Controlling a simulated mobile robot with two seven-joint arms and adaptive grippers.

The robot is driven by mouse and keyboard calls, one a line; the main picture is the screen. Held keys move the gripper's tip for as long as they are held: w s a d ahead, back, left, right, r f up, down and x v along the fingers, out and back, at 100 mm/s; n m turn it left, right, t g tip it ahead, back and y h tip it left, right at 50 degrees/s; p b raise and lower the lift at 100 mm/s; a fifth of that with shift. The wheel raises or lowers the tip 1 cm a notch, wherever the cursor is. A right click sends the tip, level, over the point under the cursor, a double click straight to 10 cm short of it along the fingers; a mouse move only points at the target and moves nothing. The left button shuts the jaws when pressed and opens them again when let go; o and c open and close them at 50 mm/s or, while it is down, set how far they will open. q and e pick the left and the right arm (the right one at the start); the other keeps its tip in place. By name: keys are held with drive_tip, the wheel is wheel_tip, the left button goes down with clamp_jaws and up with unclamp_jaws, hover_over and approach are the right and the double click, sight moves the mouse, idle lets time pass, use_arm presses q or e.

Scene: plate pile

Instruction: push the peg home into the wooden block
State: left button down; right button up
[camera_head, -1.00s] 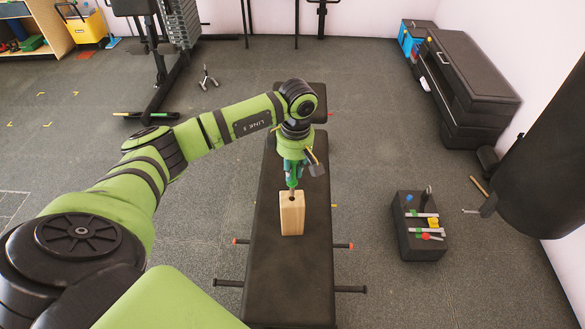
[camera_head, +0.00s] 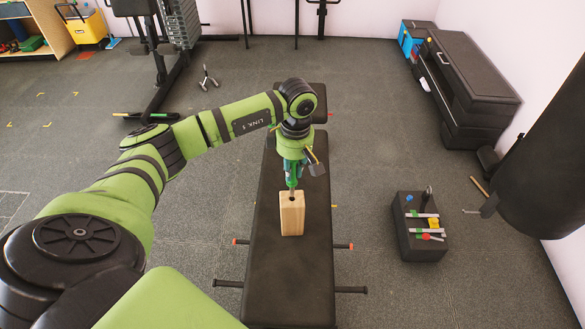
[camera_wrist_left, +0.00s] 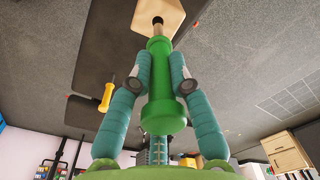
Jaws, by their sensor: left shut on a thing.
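A pale wooden block (camera_head: 292,216) stands upright on a black padded bench (camera_head: 290,280), with a dark hole in its top face. My left gripper (camera_head: 293,174) is above the block, pointing down, shut on the green peg (camera_wrist_left: 159,96). The peg has a thick green collared body and a narrow, paler tip. In the left wrist view, the tip meets the block (camera_wrist_left: 176,12) at its hole, of which a dark part shows. I cannot tell how deep the tip sits. The green body is clear of the block. My right gripper is not in view.
A dark box (camera_head: 421,246) with several small tools on top stands on the floor right of the bench. A black cabinet (camera_head: 468,85) stands by the right wall. A yellow-handled tool (camera_wrist_left: 106,96) shows beside the gripper. The bench surface in front of the block is clear.

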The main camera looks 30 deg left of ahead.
sight(291, 185)
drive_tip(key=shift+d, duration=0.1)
use_arm(q)
drive_tip(key=shift+f+b, duration=0.9)
drive_tip(key=shift+f, duration=0.15)
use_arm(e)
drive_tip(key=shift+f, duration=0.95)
use_arm(q)
drive_tip(key=shift+f, duration=0.35)
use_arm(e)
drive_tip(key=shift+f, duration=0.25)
use_arm(q)
drive_tip(key=shift+f+b, duration=0.85)
drive_tip(key=shift+b, duration=0.1)
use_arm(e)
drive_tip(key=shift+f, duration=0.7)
use_arm(q)
drive_tip(key=shift+f, duration=0.1)
drive_tip(key=shift+s+f+b, duration=0.1)
drive_tip(key=shift+f+b, duration=0.55)
drive_tip(key=shift+f, duration=0.05)
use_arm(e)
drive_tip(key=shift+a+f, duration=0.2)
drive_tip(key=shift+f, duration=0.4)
use_arm(q)
drive_tip(key=shift+a+f, duration=0.1)
drive_tip(key=shift+f, duration=0.15)
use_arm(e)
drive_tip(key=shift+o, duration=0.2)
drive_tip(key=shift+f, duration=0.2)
